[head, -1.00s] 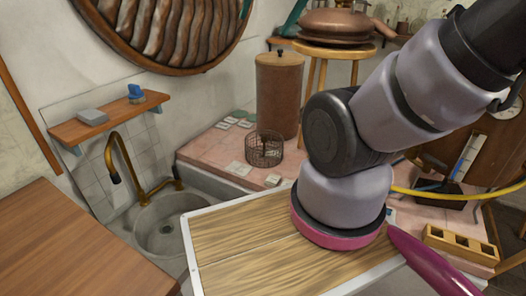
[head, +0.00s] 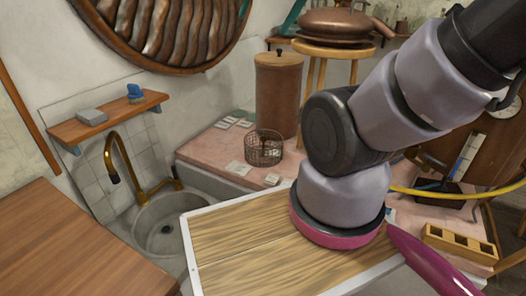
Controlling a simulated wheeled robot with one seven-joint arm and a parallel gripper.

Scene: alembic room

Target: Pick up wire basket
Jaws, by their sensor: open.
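The wire basket (head: 264,149) is a small, dark, round mesh basket. It stands upright on the pink tiled ledge (head: 207,150), in front of a tall brown cylinder. My arm crosses the right half of the head view, to the right of the basket. My gripper is not in view, so where it is relative to the basket cannot be seen.
The lidded brown cylinder (head: 279,95) stands close behind the basket. Small pale cards (head: 238,168) lie around it. A sink (head: 160,225) with a brass tap is at left. A wooden board (head: 235,240) with a pale rim is in front. A wooden block with square holes (head: 460,243) is at right.

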